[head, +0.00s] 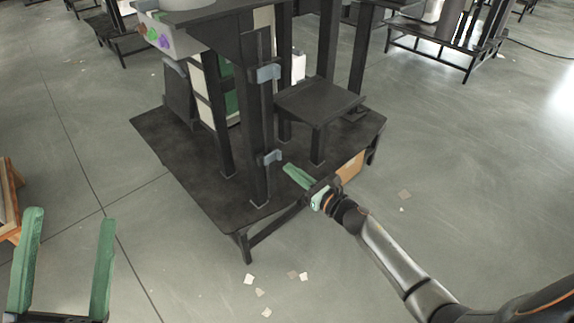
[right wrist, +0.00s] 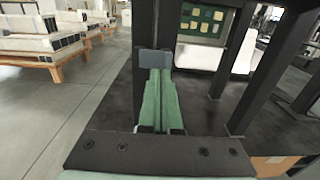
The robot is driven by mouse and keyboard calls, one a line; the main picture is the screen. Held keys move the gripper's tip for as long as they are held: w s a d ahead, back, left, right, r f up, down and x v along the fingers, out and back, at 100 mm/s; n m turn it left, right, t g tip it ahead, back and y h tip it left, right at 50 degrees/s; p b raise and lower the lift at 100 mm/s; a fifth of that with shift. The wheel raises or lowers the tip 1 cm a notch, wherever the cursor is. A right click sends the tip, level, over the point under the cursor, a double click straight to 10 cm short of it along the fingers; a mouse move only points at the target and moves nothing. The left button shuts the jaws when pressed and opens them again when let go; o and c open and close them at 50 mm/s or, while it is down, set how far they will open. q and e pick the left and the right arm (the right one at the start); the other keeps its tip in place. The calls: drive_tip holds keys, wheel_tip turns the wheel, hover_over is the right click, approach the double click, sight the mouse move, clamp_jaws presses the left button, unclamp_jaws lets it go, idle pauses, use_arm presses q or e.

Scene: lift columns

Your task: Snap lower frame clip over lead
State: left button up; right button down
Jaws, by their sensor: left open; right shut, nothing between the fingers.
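The lower frame clip (head: 271,157) is a small grey-blue piece low on a dark upright post (head: 258,120); a similar upper clip (head: 267,73) sits higher on it. My right gripper (head: 288,167) is shut and empty, its green fingertips close beside the lower clip. In the right wrist view the closed fingertips (right wrist: 154,74) overlap the lower edge of the grey-blue clip (right wrist: 155,58); I cannot tell whether they touch. No lead can be made out at the clip, nor whether the clip is closed. My left gripper (head: 70,216) is open and empty, away from the post at lower left.
The post stands on a dark low platform (head: 180,165) with other uprights and a small dark shelf (head: 318,102). A grey box with coloured knobs (head: 168,35) is at the upper left. Paper scraps (head: 249,279) lie on the floor. Floor in front is otherwise open.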

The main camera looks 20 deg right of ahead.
drive_tip(key=shift+v, duration=1.95)
